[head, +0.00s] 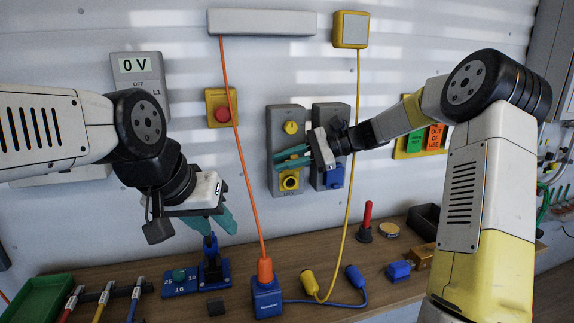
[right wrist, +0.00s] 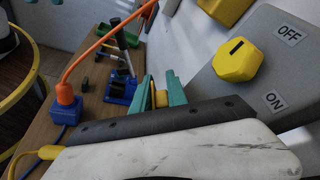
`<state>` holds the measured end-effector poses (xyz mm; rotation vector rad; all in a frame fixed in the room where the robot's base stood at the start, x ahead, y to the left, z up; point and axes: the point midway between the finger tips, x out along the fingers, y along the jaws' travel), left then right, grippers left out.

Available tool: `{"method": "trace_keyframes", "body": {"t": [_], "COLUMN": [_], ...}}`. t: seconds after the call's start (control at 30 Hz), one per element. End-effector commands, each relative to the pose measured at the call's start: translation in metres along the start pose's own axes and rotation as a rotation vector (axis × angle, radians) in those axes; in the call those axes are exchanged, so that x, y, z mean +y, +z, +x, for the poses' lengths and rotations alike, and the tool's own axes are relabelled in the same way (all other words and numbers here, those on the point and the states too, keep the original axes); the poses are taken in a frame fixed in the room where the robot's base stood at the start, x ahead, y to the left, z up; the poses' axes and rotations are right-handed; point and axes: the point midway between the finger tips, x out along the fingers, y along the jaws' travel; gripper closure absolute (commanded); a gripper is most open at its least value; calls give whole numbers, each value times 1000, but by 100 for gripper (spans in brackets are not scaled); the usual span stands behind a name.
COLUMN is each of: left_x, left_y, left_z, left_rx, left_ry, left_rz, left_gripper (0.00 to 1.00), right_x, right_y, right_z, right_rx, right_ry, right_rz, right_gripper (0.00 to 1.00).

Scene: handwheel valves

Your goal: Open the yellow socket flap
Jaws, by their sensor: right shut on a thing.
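The yellow socket (head: 289,181) is on the lower part of a grey wall panel, below a yellow knob (head: 290,127). Its round dark face shows inside a yellow ring. My right gripper (head: 279,160) is at the socket's upper edge, coming from the right. In the right wrist view its teal fingers are shut on a yellow piece (right wrist: 160,96), which looks like the socket flap. The fingers hide much of the flap, so its exact angle cannot be told. My left gripper (head: 217,224) hangs empty above the bench with its fingers apart.
An orange cable (head: 239,140) and a yellow cable (head: 356,130) hang either side of the panel. A second panel with a blue socket (head: 334,177) is just right. The bench below holds a blue box (head: 266,299), a blue vise (head: 213,268) and a red-handled tool (head: 366,222).

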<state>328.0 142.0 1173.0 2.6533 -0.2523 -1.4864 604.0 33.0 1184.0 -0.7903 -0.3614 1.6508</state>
Motion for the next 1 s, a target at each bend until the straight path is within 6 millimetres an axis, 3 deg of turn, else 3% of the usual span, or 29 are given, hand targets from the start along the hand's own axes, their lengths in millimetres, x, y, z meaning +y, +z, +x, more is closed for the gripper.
{"method": "trace_keyframes", "body": {"t": [0.7,0.73,0.8,1.0], "left_x": [0,0,0,0], "left_y": [0,0,0,0], "left_z": [0,0,0,0], "left_rx": [0,0,0,0], "left_ry": [0,0,0,0], "left_rz": [0,0,0,0], "left_gripper": [64,64,64,64], "right_x": [-7,-7,-6,-5], "right_y": [-1,-1,-1,-1], "right_z": [0,0,0,0], "right_rx": [2,2,2,1], "right_ry": [22,22,23,25], "right_rz": [67,67,67,69], "right_gripper": [100,78,64,64]}}
